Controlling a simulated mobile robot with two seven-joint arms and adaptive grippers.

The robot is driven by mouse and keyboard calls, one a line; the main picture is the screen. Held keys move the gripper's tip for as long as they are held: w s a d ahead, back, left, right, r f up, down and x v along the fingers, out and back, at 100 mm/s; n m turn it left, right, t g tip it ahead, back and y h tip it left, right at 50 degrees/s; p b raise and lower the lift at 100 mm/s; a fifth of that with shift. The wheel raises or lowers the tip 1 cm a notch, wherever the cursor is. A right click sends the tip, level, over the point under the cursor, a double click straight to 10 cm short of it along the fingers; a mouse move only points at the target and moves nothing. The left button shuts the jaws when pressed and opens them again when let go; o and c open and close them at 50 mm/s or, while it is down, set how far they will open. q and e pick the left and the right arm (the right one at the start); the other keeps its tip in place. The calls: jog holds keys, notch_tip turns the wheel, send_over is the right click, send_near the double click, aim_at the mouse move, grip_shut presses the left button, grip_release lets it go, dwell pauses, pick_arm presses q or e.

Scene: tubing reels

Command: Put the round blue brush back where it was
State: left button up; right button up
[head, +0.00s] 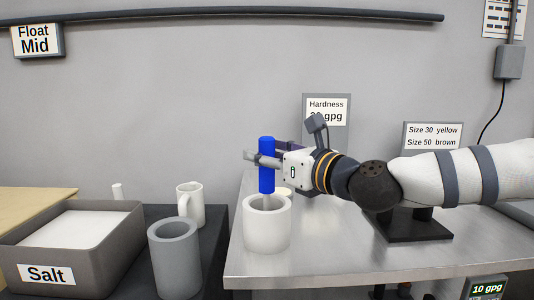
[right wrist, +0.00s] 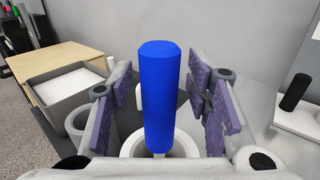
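The blue brush (head: 266,178) stands upright, its thick blue handle on top and a thin pale stem going down into the white round holder (head: 267,228) at the front left of the metal table. Its lower end is hidden inside the holder. My right gripper (head: 262,158) is level with the handle. In the right wrist view the handle (right wrist: 160,95) stands between the purple-padded fingers (right wrist: 160,100), with a gap on both sides, so the gripper is open around it. The white holder's rim (right wrist: 187,143) shows below. My left gripper is not in view.
A grey round holder (head: 175,262) and a white mug (head: 191,206) stand left of the metal table (head: 330,262), on a dark lower surface. A salt bin (head: 100,258) is further left. A hardness sign (head: 327,108) stands behind my right gripper.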

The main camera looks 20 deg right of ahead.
pick_arm(q)
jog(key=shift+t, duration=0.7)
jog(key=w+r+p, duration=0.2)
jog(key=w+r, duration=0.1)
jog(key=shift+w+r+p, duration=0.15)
jog(key=shift+p, duration=0.2)
pick_arm(e)
jog(key=v, duration=1.2)
jog(key=shift+r, duration=0.15)
